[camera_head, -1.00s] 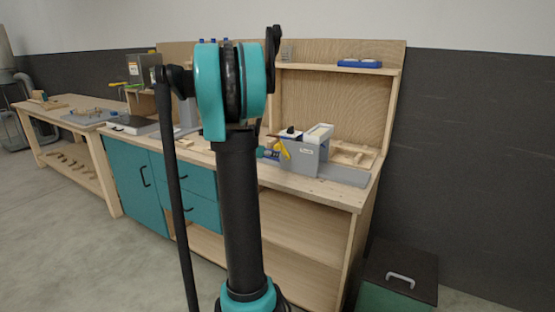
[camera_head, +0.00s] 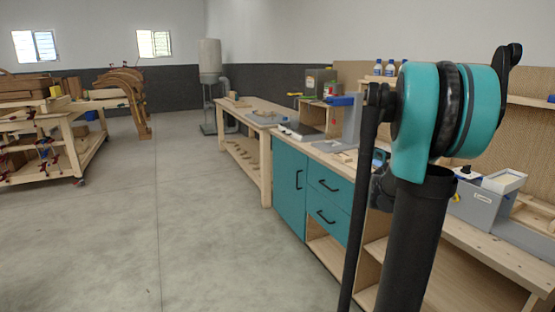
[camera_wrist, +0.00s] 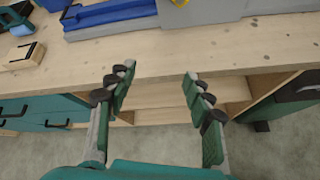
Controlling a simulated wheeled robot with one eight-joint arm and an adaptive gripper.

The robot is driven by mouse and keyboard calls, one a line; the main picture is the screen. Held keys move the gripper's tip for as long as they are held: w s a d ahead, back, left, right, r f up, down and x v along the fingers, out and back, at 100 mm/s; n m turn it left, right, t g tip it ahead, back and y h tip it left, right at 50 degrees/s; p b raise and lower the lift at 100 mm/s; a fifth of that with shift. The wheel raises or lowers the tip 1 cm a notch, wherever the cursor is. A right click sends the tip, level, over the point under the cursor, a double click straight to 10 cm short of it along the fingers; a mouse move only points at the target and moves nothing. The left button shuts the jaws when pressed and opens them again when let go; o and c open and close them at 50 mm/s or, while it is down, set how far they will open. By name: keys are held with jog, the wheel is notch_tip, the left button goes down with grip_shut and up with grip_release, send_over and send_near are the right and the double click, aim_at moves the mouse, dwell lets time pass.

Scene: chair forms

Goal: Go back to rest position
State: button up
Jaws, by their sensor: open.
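My gripper (camera_wrist: 160,80) shows in the wrist view with its two fingers spread wide and nothing between them. It is near the front edge of the wooden workbench (camera_wrist: 195,50), with open shelves below. In the head view my arm stands on the right in front of the workbench (camera_head: 480,245) and hides part of it. My gripper is hidden in the head view.
A grey box (camera_head: 475,205) stands on the bench at right. Teal drawers (camera_head: 328,200) and a wooden table (camera_head: 250,120) lie left of my arm. A cart with clamps (camera_head: 45,150) stands far left. The concrete floor (camera_head: 160,220) between is clear.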

jog(key=s+a+f+m+y, duration=0.3)
jog(key=s+a+f+m, duration=0.2)
jog(key=a, duration=0.6)
jog(key=s+a+f+m+y, duration=0.3)
jog(key=s+a+f+m, duration=0.2)
jog(key=s+a, duration=0.5)
jog(key=s+a+f+m+y, duration=0.4)
jog(key=s+a+m, duration=0.3)
jog(key=a, duration=0.6)
jog(key=shift+s+a+f+m+g, duration=0.25)
jog(key=shift+f+m+g, duration=0.15)
jog(key=shift+f+m, duration=0.45)
jog(key=shift+r, duration=0.1)
